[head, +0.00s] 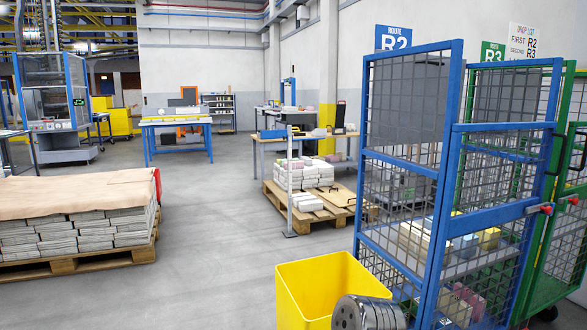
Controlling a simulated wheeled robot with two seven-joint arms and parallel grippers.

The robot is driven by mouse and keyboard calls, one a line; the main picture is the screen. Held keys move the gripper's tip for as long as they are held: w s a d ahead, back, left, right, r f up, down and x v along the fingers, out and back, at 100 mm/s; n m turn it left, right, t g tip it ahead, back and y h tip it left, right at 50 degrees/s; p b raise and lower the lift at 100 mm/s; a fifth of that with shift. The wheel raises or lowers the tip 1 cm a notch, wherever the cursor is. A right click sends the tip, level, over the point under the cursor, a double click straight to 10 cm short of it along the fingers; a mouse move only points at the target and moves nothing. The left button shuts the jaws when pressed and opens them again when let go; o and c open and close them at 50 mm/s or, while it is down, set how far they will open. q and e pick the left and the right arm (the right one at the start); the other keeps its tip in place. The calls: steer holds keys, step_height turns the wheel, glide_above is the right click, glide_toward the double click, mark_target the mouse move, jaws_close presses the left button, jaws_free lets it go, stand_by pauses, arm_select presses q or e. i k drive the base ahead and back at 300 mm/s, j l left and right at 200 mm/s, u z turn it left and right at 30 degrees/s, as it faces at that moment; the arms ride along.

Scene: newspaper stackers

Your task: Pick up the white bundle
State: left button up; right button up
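Several white and pale grey bundles (304,172) lie stacked on a wooden pallet in the middle distance of the head view. More whitish bundles (414,238) show through the mesh of the blue cage cart (437,165) on the right, beside yellow, blue and pink ones. I cannot tell which single one is the white bundle. The lower parts of the cart's load are partly hidden by mesh and bars.
A yellow bin (318,285) stands in front of the blue cart. A green cage cart (550,220) is to its right. A pallet of stacked papers under brown sheeting (75,190) is at left. Grey floor (215,230) between the pallets is clear. A thin post (290,190) stands beside the middle pallet.

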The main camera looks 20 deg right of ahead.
mark_target(311, 205)
steer(key=z, duration=0.75)
steer(key=i+j+u, duration=0.35)
steer(key=i+j, duration=0.15)
steer(key=i+j+u, duration=0.35)
steer(key=i, duration=0.25)
steer(key=i+j, duration=0.1)
steer(key=i, duration=0.55)
steer(key=i+j+z, duration=0.1)
steer(key=i, duration=0.6)
steer(key=i+j, duration=0.15)
steer(key=i, duration=0.5)
steer(key=i+l+z, duration=0.1)
steer(key=i+z, duration=0.3)
steer(key=i+j+z, duration=0.1)
steer(key=i+z, duration=0.25)
steer(key=i, duration=0.25)
steer(key=i+j+z, duration=0.2)
steer(key=i+z, duration=0.5)
steer(key=i, duration=1.1)
steer(key=i+l+u, duration=0.2)
steer(key=i, duration=0.35)
steer(key=i+l+u, duration=0.1)
steer(key=i+u, duration=0.15)
steer(key=i, duration=0.35)
